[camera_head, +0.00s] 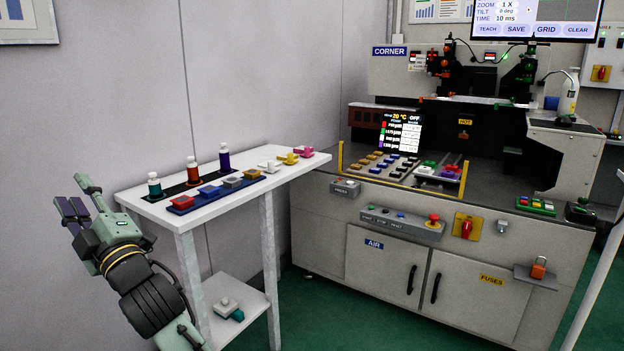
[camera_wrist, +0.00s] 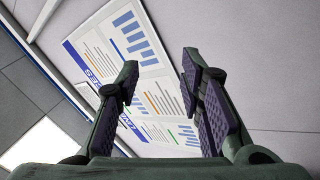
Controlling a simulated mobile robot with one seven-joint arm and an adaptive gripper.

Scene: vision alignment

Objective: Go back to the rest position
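My gripper (camera_head: 83,204) is at the lower left in the head view, raised beside the left end of the white side table (camera_head: 243,188). It is clear of the table and the things on it. In the wrist view my gripper (camera_wrist: 160,85) shows two fingers spread wide apart with purple pads. Nothing is between them. Past the fingers a wall poster (camera_wrist: 150,75) with bar charts and text shows.
The table holds small bottles (camera_head: 193,171) on a black strip, a blue tray (camera_head: 216,198) and coloured blocks (camera_head: 289,158). A lower shelf (camera_head: 240,318) holds two small blocks. A workstation cabinet (camera_head: 385,265) stands to the right. Green floor (camera_head: 330,330) is open in front.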

